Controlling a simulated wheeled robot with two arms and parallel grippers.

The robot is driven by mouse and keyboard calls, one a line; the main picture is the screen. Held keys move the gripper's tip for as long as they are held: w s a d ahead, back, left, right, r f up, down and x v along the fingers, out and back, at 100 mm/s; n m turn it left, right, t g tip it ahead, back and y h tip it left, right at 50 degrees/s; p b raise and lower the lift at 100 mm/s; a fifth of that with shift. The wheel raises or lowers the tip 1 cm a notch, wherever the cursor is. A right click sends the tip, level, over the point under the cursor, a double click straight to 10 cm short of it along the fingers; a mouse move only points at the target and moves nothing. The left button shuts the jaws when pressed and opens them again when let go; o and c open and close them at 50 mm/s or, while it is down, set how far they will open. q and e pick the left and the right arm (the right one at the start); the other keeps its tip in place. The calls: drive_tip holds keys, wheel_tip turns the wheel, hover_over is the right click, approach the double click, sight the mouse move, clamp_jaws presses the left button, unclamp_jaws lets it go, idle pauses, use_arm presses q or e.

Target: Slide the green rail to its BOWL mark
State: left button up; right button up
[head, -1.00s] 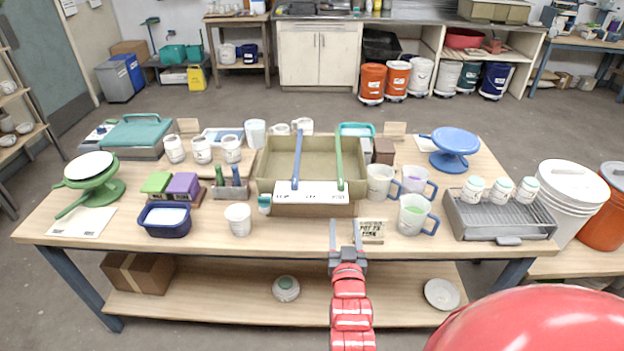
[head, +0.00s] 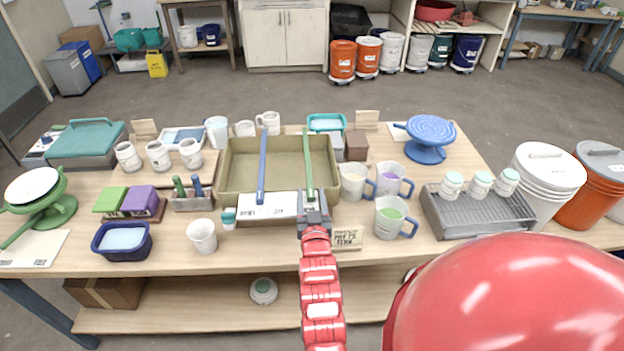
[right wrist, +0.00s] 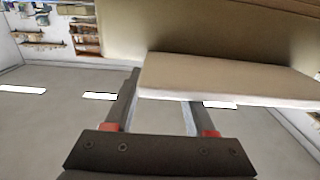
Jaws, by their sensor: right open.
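The green rail (head: 308,165) lies front to back across the tan basin (head: 228,170). Its near end is at my right gripper, right of the white marked strip (head: 262,206) on the basin's front. The blue rail (head: 262,165) lies left of it, also across the basin. My right gripper (head: 314,194) is open at the basin's front edge, its fingers overlapping the green rail's near end in the picture. Contact cannot be told. In the right wrist view a pale slab (right wrist: 225,80) covers part of the open fingers (right wrist: 160,98). The strip's lettering is too small to read. My left gripper is out of view.
A white cup (head: 202,236) and a teal-capped bottle (head: 229,218) stand to the left. A grey tray (head: 470,215) is at the right.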

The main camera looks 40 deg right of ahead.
drive_tip(key=shift+w+d, duration=0.35)
drive_tip(key=shift+w, duration=0.25)
drive_tip(key=shift+s+a+r, duration=0.15)
drive_tip(key=shift+s, duration=0.05)
drive_tip(key=shift+c, duration=0.7)
clamp_jaws()
